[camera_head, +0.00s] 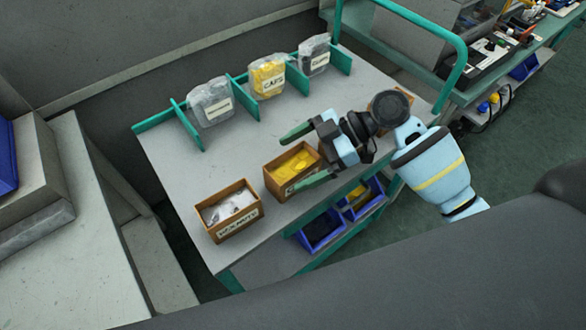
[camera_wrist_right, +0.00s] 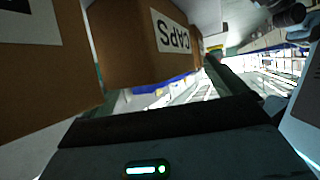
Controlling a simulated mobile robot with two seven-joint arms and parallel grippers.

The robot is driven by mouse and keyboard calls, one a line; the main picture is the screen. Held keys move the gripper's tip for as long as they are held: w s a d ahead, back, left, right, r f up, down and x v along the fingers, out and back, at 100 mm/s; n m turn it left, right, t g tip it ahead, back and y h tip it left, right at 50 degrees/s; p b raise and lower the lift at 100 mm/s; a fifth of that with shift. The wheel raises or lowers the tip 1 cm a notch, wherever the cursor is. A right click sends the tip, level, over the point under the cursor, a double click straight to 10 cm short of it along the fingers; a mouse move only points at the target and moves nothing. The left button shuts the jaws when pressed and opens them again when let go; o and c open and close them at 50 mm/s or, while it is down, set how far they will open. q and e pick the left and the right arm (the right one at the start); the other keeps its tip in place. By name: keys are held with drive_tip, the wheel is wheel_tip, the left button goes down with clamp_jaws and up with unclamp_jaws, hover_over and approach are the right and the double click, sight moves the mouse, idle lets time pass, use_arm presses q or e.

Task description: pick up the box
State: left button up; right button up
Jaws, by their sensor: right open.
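Three open brown boxes stand along the near side of the grey cart top. The middle box (camera_head: 272,184) holds yellow bagged parts, and its label reads CAPS in the wrist view (camera_wrist_right: 128,45). The left box (camera_head: 236,232) holds white and clear bags and has a label on its front. The right box (camera_head: 402,95) is mostly hidden behind my right arm. My right gripper (camera_head: 306,156) is open, with its green fingers spread by the right end of the CAPS box. I cannot tell whether they touch it. My left gripper is out of view.
Green dividers (camera_head: 239,95) at the cart's back separate a grey bag (camera_head: 208,104), a yellow CAPS bag (camera_head: 267,78) and a dark bag (camera_head: 314,55). Blue bins (camera_head: 320,232) sit on the lower shelf. A green rail (camera_head: 459,72) rises at the cart's right end.

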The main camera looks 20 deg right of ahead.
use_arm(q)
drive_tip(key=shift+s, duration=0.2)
use_arm(e)
drive_tip(key=shift+f, duration=0.1)
drive_tip(key=shift+c, duration=0.4)
drive_tip(key=c, duration=1.3)
drive_tip(key=shift+c, duration=0.2)
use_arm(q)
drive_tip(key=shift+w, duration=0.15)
